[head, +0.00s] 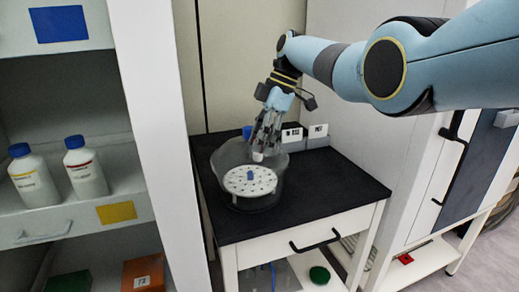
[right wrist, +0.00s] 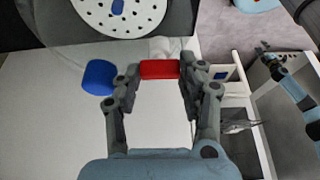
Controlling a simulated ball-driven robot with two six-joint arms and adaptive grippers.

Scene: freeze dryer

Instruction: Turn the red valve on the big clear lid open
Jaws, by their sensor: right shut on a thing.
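The big clear lid (head: 222,165) stands on the black top of a white cabinet, with a white perforated disc (head: 262,187) showing through it. My right gripper (head: 262,150) reaches down from the upper right to the lid's upper side. In the right wrist view, the right gripper (right wrist: 159,75) is shut on the red valve (right wrist: 159,69), with a fingertip at each end of it. A whitish stub shows beside the valve. In the head view the fingers hide the red part. My left gripper is not in view.
A blue part (head: 247,131) is close behind the gripper and also shows in the right wrist view (right wrist: 99,77). The black top (head: 335,185) is clear at the right. White bottles (head: 85,170) stand on the left shelf.

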